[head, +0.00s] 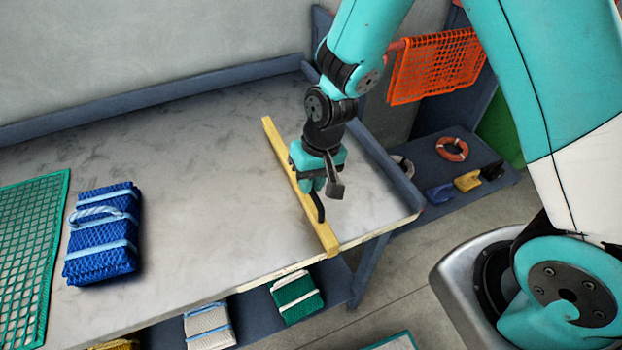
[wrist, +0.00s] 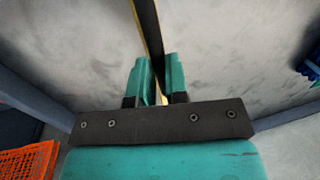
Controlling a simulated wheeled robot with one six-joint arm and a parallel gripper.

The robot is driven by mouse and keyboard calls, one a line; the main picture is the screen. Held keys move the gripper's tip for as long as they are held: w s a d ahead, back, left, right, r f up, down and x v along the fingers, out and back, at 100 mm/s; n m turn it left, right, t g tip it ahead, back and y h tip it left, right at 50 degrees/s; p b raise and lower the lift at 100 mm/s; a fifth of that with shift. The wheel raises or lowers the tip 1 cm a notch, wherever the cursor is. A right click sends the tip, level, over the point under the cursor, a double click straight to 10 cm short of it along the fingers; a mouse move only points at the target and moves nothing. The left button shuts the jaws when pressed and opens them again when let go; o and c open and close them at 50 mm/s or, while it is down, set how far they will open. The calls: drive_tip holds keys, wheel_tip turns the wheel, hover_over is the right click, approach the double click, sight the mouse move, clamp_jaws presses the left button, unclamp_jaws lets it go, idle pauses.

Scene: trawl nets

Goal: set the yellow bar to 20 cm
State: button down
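The yellow bar (head: 280,142) lies across the right part of the grey table, from the far side to the front edge. A black curved handle (head: 319,208) stands on it. My gripper (head: 312,184) is over the bar's middle, pointing down. In the wrist view my gripper's fingers (wrist: 159,78) stand close on both sides of the dark handle strip (wrist: 149,30), with little gap. The bar's yellow edge (wrist: 135,18) shows beside the strip. A pale marked strip (head: 285,270) runs along the table's front edge; its figures are too small to read.
A blue net bundle (head: 103,250) and a green net (head: 25,250) lie on the table's left part. Raised blue rims (head: 160,102) border the back and right side. Bundles (head: 296,296) sit on a shelf below. An orange net (head: 437,65) hangs behind. The table's middle is clear.

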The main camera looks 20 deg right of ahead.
drive_tip(key=c, duration=1.1)
unclamp_jaws()
drive_tip(key=shift+r, duration=0.1)
drive_tip(key=d+r, duration=0.1)
drive_tip(key=r, duration=0.4)
drive_tip(key=d+r, duration=0.1)
drive_tip(key=r, duration=0.5)
drive_tip(key=d+r, duration=0.1)
drive_tip(key=r, duration=0.5)
drive_tip(key=shift+w+d+b, duration=0.15)
drive_tip(key=shift+d+b, duration=0.1)
drive_tip(key=shift+b, duration=0.05)
drive_tip(key=s+a+r+n, duration=0.1)
drive_tip(key=s+r+n, duration=0.1)
drive_tip(key=s, duration=0.3)
drive_tip(key=s+a+r+n+y, duration=0.1)
drive_tip(key=s+r+n, duration=0.1)
drive_tip(key=s, duration=0.4)
drive_tip(key=s+a+r+n+y, duration=0.1)
drive_tip(key=s+r+n, duration=0.1)
drive_tip(key=s, duration=0.4)
drive_tip(key=shift+r, duration=0.15)
